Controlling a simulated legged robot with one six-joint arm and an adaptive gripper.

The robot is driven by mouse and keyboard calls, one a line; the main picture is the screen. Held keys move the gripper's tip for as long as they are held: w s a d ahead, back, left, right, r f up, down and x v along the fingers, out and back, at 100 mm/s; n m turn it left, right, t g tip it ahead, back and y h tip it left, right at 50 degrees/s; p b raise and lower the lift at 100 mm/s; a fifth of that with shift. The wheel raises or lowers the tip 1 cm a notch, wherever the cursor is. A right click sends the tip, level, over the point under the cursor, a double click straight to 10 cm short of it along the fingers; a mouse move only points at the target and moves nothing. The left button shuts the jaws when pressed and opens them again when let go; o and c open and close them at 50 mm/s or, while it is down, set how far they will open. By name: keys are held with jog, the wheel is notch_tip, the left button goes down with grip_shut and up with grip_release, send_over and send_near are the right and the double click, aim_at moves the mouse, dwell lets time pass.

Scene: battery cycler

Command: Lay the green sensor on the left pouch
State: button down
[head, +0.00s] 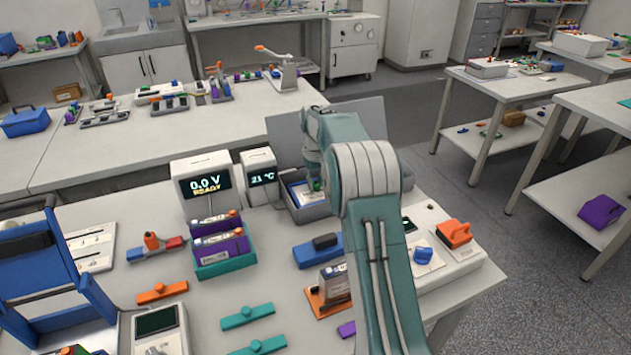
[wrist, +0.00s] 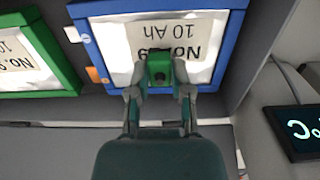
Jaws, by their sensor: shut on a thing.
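My gripper (wrist: 160,85) is shut on the green sensor (wrist: 159,68), a small green block with a dark round spot. In the wrist view it is over the lower part of the blue-framed pouch (wrist: 205,70), whose label reads upside down "10 Ah". I cannot tell whether sensor and pouch touch. A green-framed pouch (wrist: 60,45) lies to its left in that view. In the head view the blue-framed pouch (head: 297,190) shows at the left of the grey tray (head: 310,212). The sensor (head: 317,185) shows just below my wrist; my arm hides the tray's right part.
The "21 °C" display (head: 262,178) stands just left of the tray, with the "0.0 V" display (head: 204,188) beyond it. A raised grey panel (head: 288,135) stands behind the tray. A blue block (head: 318,249) lies in front. A green rack (head: 224,262) stands front left.

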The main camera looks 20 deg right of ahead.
jog(key=shift+f, duration=0.35)
jog(key=shift+c, duration=2.3)
grip_release()
jog(key=shift+r, duration=0.1)
notch_tip(320, 180, up, 11)
jog(key=s+a+r+t, duration=0.2)
jog(key=s+a+r, duration=0.4)
jog(key=s+r, duration=0.35)
jog(key=s+a+r+t, duration=0.1)
jog(key=s+a, duration=0.2)
jog(key=s, duration=0.7)
jog(key=s+a+r+t, duration=0.1)
jog(key=s+a, duration=0.2)
jog(key=s, duration=0.7)
jog(key=s+a+f+t, duration=0.1)
jog(key=s+a+f, duration=0.1)
jog(key=s+f, duration=0.4)
jog(key=s, duration=0.3)
jog(key=shift+s+f+t, duration=0.3)
jog(key=shift+s, duration=0.05)
